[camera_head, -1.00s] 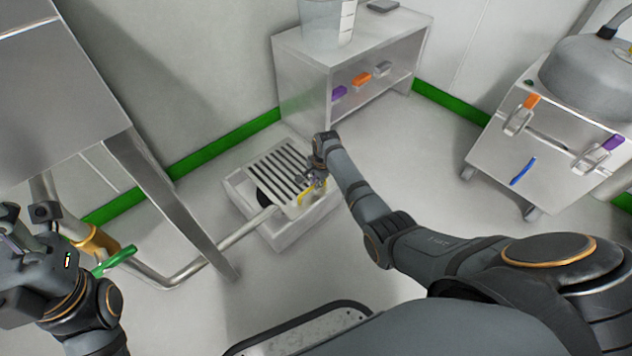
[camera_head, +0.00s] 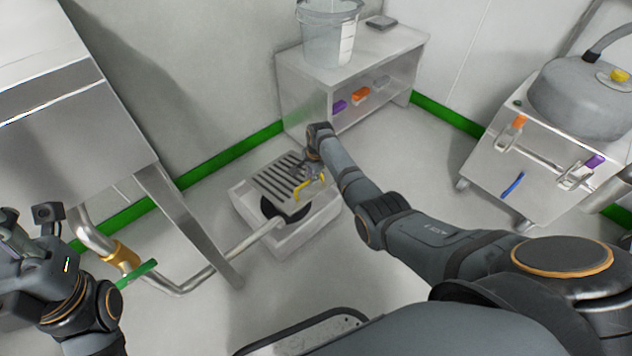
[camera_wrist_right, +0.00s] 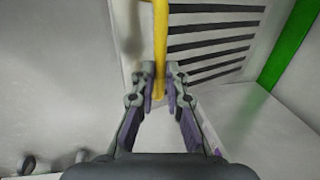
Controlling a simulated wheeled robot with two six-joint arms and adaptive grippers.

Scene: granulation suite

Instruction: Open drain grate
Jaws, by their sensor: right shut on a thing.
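The slotted metal drain grate (camera_head: 284,181) sits tilted over a pale square drain box (camera_head: 294,240), with a dark round opening (camera_head: 268,207) showing under its left side. A yellow handle (camera_head: 310,178) is on the grate's right side. My right gripper (camera_head: 313,172) is at that handle. In the right wrist view its fingers (camera_wrist_right: 165,88) are closed around the yellow handle (camera_wrist_right: 160,45), with the grate's dark slots (camera_wrist_right: 210,38) beyond. My left gripper (camera_head: 20,238) is at the left edge, away from the grate; its fingertips are not clear.
A steel pipe (camera_head: 222,264) with a green lever (camera_head: 137,273) runs into the drain box from the left. A steel table leg (camera_head: 190,225) stands left of the box. A low cabinet (camera_head: 303,93) holding a bucket (camera_head: 328,38) stands behind. A wheeled cart (camera_head: 535,185) is at right.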

